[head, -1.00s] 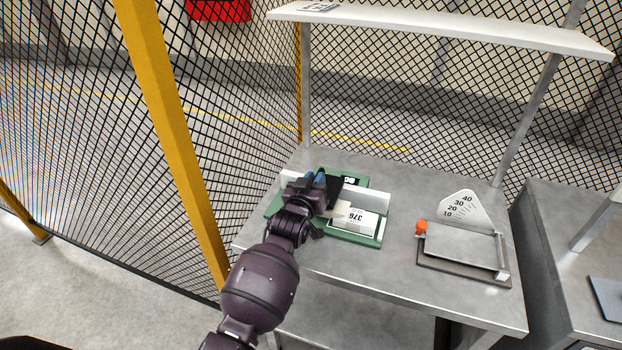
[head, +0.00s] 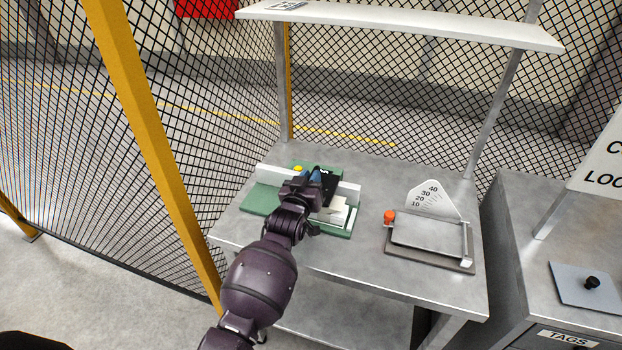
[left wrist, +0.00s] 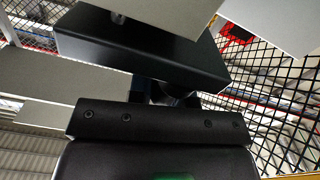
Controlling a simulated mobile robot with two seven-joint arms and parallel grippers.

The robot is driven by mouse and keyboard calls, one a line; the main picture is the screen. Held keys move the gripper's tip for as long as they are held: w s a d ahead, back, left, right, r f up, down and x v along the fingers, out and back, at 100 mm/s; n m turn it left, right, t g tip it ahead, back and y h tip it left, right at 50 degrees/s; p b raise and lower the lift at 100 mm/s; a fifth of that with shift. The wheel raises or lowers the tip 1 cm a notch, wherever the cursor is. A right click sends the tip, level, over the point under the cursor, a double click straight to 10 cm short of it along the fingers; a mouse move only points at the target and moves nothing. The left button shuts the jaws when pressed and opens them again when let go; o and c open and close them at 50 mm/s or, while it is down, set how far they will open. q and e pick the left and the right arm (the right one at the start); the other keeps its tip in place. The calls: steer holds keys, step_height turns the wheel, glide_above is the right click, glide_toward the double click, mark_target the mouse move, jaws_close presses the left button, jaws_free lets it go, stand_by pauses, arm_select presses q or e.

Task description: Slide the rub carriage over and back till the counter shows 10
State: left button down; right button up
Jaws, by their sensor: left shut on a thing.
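The green rub device (head: 258,200) lies on the grey bench, with a white rail (head: 275,173) along it. The black carriage (head: 328,190) sits at the rail, right of the device's middle. My left gripper (head: 317,177) is shut on the carriage from above; its fingers hide part of the hold. The carriage also shows as a dark block in the left wrist view (left wrist: 140,48). A white card (head: 340,212) lies at the right end, partly covered. The small counter window (head: 323,170) at the back is mostly hidden, and I cannot read it. My right gripper is out of view.
A tilting plate gauge with an orange knob (head: 389,216) and a numbered dial (head: 432,199) stands to the right on the bench. A white shelf (head: 400,27) hangs above. A mesh fence with a yellow post (head: 150,130) is on the left.

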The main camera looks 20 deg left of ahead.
arm_select(q)
steer(key=shift+d, duration=0.35)
steer(key=c, duration=1.3)
jaws_free()
steer(key=shift+d, duration=0.1)
steer(key=shift+c, duration=0.2)
steer(key=shift+o, duration=1.1)
steer(key=shift+d, duration=0.1)
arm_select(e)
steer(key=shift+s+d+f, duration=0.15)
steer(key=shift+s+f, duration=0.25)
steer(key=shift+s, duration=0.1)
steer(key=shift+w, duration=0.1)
